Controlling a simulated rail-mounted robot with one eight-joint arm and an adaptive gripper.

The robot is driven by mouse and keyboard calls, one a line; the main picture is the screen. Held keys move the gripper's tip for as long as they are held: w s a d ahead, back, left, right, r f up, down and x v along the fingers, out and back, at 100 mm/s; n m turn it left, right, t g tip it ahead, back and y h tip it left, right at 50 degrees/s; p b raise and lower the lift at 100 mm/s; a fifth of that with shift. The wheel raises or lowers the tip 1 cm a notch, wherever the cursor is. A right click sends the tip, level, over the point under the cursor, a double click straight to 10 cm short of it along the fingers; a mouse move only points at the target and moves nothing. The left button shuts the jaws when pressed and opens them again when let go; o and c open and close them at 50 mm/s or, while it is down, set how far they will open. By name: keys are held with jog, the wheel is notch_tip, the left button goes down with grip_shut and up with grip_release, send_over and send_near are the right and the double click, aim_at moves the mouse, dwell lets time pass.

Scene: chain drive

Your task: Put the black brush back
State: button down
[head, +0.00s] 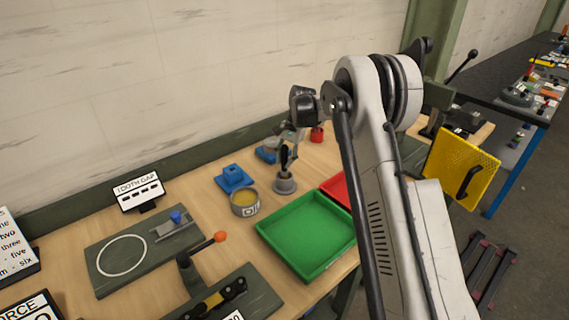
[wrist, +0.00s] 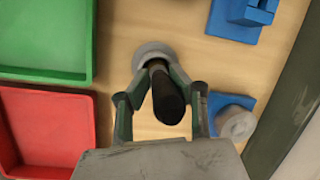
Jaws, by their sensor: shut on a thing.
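The black brush (head: 284,157) stands upright in a grey round holder (head: 285,184) on the bench in the head view. In the wrist view I look down on the brush's dark handle (wrist: 167,98), with the grey holder (wrist: 152,54) around its lower end. My gripper (wrist: 160,100) is shut on the brush, one finger on each side of the handle. In the head view my gripper (head: 291,140) is small and partly blends with the brush. The brush's lower end is hidden in the holder.
A green tray (head: 262,232) and a red tray (head: 338,188) lie beside the holder. A blue base with a grey round part (wrist: 236,122) is close to my right finger.

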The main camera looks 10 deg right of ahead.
jog(key=shift+f, duration=0.8)
jog(key=shift+f, duration=0.1)
jog(key=shift+f, duration=0.1)
jog(key=c, duration=1.5)
grip_release()
jog(key=shift+r, duration=0.2)
